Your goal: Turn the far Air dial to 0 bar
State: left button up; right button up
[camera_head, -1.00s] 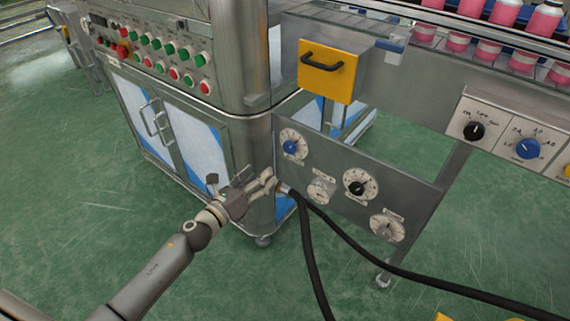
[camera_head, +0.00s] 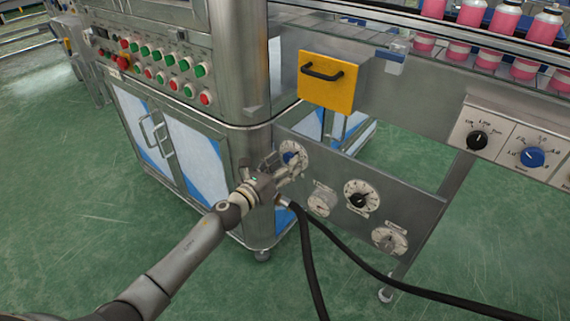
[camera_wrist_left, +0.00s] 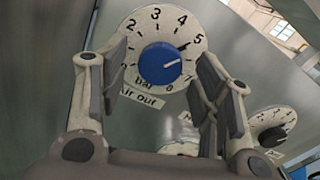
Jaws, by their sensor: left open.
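The Air dial (camera_head: 291,155) is a white round scale with a blue knob at the upper left of the grey panel; my gripper partly covers it in the head view. In the left wrist view the blue knob (camera_wrist_left: 162,64) fills the centre, with numbers around it and a partly hidden label below. My right gripper is not in view.
The panel also carries a black-knob dial (camera_head: 360,196) and two grey-knob dials (camera_head: 321,203) (camera_head: 390,240). A yellow box with a handle (camera_head: 328,84) is above. A steel cabinet (camera_head: 180,150) stands at the left.

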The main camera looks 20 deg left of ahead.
pick_arm(q)
jog(key=shift+w+d, duration=0.15)
jog(key=shift+w, duration=0.25)
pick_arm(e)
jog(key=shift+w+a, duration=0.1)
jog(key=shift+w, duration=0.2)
pick_arm(q)
jog(key=c, duration=1)
jog(key=shift+c, duration=0.2)
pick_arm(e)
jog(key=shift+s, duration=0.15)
